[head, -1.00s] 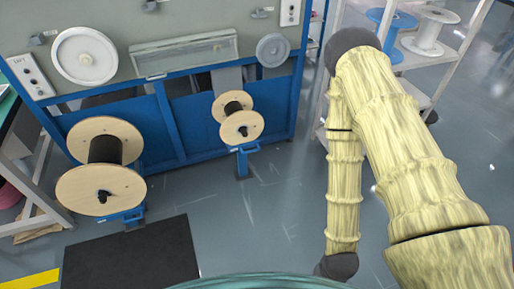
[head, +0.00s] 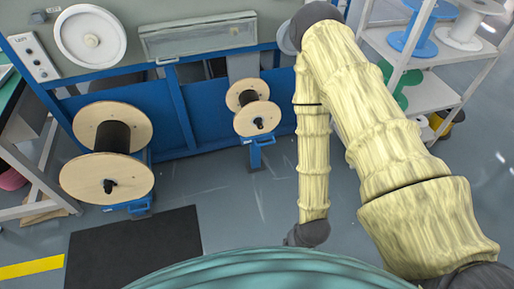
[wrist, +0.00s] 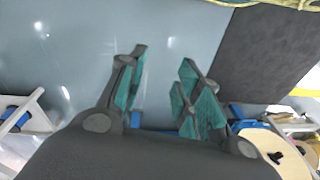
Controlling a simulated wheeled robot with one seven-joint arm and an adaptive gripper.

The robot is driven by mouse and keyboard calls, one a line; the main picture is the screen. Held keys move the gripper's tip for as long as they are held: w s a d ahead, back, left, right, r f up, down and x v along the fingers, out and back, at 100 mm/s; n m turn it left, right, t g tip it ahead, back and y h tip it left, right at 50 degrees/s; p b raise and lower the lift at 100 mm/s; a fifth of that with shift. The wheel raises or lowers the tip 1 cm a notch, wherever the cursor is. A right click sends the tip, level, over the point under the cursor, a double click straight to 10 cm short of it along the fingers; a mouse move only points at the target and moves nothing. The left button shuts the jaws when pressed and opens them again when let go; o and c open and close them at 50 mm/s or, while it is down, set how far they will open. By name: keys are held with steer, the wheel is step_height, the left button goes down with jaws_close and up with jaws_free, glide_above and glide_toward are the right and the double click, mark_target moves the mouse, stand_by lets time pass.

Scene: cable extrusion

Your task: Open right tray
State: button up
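The right blue tray (head: 256,140) is a small blue stand with a handle at its front, low on the machine's front. It sits under a wooden spool (head: 258,121) wound with black cable. In the wrist view my gripper (wrist: 165,62) has its teal-padded fingers spread, with only grey floor visible between their tips. A little blue shows behind the finger bases, but I cannot tell what it belongs to. My gripper is not distinguishable in the head view, where my arm comes down to the right of the right spool.
A larger wooden spool (head: 108,180) sits on the left blue tray (head: 131,206). A black mat (head: 135,245) lies on the floor in front. A white shelf (head: 440,85) with spools stands at the right. The grey floor before the right tray is clear.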

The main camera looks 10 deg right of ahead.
steer(key=w+a+f+m+t+y+b, duration=0.25)
steer(key=w+a+f+t+b, duration=0.2)
steer(key=w+f+b, duration=0.65)
steer(key=m+t+h+b, duration=0.3)
steer(key=m+t+b, duration=1.1)
steer(key=b, duration=1.2)
glide_toward(265, 144)
steer(key=w+b, duration=0.1)
steer(key=w, duration=0.2)
steer(key=w+b, duration=0.1)
steer(key=w, duration=0.2)
steer(key=w+r+b, duration=0.1)
steer(key=w, duration=0.3)
steer(key=shift+w+d+b, duration=0.15)
steer(key=shift+d+b, duration=0.05)
steer(key=shift+b, duration=0.2)
jaws_close()
